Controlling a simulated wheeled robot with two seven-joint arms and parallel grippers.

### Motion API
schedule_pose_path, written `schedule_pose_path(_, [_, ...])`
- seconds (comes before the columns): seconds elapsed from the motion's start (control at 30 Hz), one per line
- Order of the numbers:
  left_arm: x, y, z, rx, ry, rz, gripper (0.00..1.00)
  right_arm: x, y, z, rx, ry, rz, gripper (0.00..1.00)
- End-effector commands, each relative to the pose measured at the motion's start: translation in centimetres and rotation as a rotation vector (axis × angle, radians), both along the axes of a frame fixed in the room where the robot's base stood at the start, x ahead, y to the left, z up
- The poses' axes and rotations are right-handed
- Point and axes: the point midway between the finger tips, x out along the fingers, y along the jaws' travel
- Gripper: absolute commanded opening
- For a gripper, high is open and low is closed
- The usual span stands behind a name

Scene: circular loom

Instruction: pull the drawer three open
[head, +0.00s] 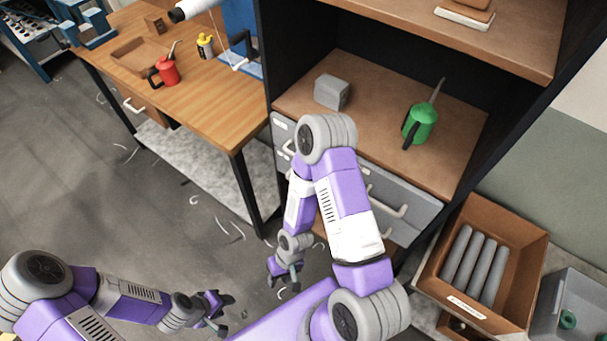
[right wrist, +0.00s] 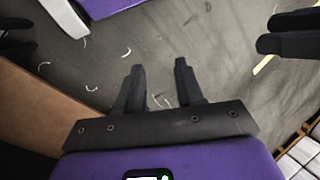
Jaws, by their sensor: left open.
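A grey drawer unit (head: 412,197) stands under the brown shelf board, with pale bar handles on its fronts. One handle (head: 388,203) shows right of my right arm and another lower handle (head: 386,233) is partly covered. My right arm hides much of the fronts, and I cannot tell which one is drawer three. The fronts I see look closed. My right gripper (head: 284,272) hangs low in front of the unit, apart from the handles. In the right wrist view its fingers (right wrist: 158,88) are apart and empty over the floor. My left gripper (head: 217,314) is open and empty, lower left.
A green watering can (head: 419,124) and a grey block (head: 331,92) stand on the shelf. A wooden workbench (head: 190,90) with a red can (head: 168,71) is at left. A crate of grey rolls (head: 521,237) stands at right. Open floor (head: 150,220) with pale scraps lies left.

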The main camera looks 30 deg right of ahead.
Motion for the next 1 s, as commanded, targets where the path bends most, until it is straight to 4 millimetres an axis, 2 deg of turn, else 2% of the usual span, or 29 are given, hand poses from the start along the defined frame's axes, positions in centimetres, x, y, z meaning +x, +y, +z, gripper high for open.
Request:
schedule_pose_path(0.03, [-0.1, 0.0, -1.5, 0.000, 0.002, 0.000, 0.43, -0.6, 0.2, -1.7, -0.015, 0.049, 0.073, 0.37])
schedule_pose_path(0.1, [-0.1, 0.1, -2.9, 0.000, 0.003, 0.001, 0.43, -1.7, -0.7, -3.2, -0.076, 0.135, 0.183, 0.37])
schedule_pose_path(0.17, [-0.1, 0.1, -4.2, 0.000, 0.003, 0.001, 0.43, -2.1, -2.3, -4.6, -0.174, 0.202, 0.282, 0.37])
schedule_pose_path(0.2, [-0.1, 0.1, -5.0, 0.000, 0.003, 0.001, 0.43, -2.0, -3.8, -5.2, -0.259, 0.239, 0.343, 0.37])
schedule_pose_path(0.27, [-0.1, 0.1, -6.1, 0.000, 0.003, 0.001, 0.43, -1.1, -6.5, -6.0, -0.417, 0.273, 0.425, 0.37])
schedule_pose_path(0.33, [-0.1, 0.1, -7.5, 0.000, 0.003, 0.001, 0.43, 1.2, -9.8, -6.2, -0.633, 0.274, 0.501, 0.37])
schedule_pose_path(0.4, [-0.1, 0.1, -8.7, 0.001, 0.002, 0.001, 0.43, 4.6, -12.6, -5.6, -0.868, 0.228, 0.552, 0.37])
schedule_pose_path(0.47, [-0.1, 0.1, -9.7, 0.001, 0.002, 0.001, 0.43, 8.0, -14.4, -4.4, -1.065, 0.155, 0.573, 0.37])
schedule_pose_path(0.5, [-0.1, 0.1, -10.2, 0.001, 0.002, 0.001, 0.43, 10.4, -15.1, -3.4, -1.187, 0.093, 0.576, 0.37])
schedule_pose_path(0.6, [-0.1, 0.1, -11.3, 0.001, 0.001, 0.001, 0.43, 15.4, -15.5, -0.3, -1.435, -0.078, 0.562, 0.37])
schedule_pose_path(0.7, [-0.1, 0.1, -11.9, 0.001, 0.001, 0.001, 0.43, 18.9, -15.0, 2.4, -1.595, -0.231, 0.533, 0.37])
schedule_pose_path(0.83, [-0.1, 0.1, -12.3, 0.001, 0.001, 0.001, 0.43, 21.0, -14.5, 4.4, -1.692, -0.342, 0.504, 0.37])
schedule_pose_path(1.0, [0.0, 0.1, -12.6, 0.001, 0.001, 0.001, 0.43, 22.0, -16.0, 4.5, -1.711, -0.360, 0.495, 0.37])
